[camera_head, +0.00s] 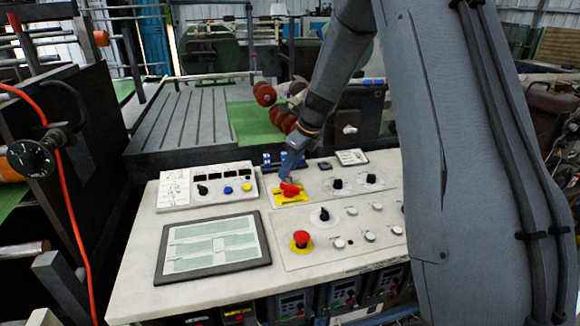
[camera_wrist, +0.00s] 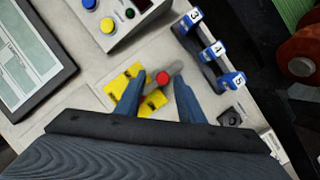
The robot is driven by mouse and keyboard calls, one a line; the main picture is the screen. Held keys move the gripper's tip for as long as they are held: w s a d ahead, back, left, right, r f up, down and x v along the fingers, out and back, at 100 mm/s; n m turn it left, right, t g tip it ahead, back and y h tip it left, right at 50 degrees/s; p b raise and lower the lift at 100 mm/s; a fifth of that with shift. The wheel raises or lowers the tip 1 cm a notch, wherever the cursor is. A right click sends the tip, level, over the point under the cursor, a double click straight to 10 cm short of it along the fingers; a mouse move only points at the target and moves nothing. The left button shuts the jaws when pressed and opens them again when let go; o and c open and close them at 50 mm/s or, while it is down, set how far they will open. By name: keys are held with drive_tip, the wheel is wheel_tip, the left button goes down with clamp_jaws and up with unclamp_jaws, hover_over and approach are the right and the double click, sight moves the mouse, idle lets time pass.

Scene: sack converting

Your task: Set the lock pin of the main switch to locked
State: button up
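The main switch shows in the head view as a red handle (camera_head: 289,189) on a yellow plate (camera_head: 303,199), on the white sloping panel. In the wrist view its yellow plate (camera_wrist: 152,103) lies partly behind my fingers. A round red knob (camera_wrist: 163,77) with a grey bar beside it shows between the fingertips. I cannot tell for sure whether this knob is the lock pin, or its setting. My gripper (camera_wrist: 158,78) is open, with one blue finger on each side of the knob and a gap showing. In the head view my gripper (camera_head: 289,172) points down at the switch.
A dark rack with blue numbered tags (camera_wrist: 219,48) stands close to the right finger. Black selector knobs (camera_head: 337,184), a red mushroom button (camera_head: 301,239) on yellow, and a small box with coloured buttons (camera_head: 229,189) are nearby. A flat screen (camera_head: 213,246) lies at the panel's left front.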

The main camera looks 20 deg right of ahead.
drive_tip(key=shift+r, duration=0.1)
drive_tip(key=b+v, duration=0.2)
drive_tip(key=v, duration=0.5)
drive_tip(key=shift+s+r, duration=0.15)
drive_tip(key=shift+r, duration=0.15)
drive_tip(key=shift+d, duration=0.1)
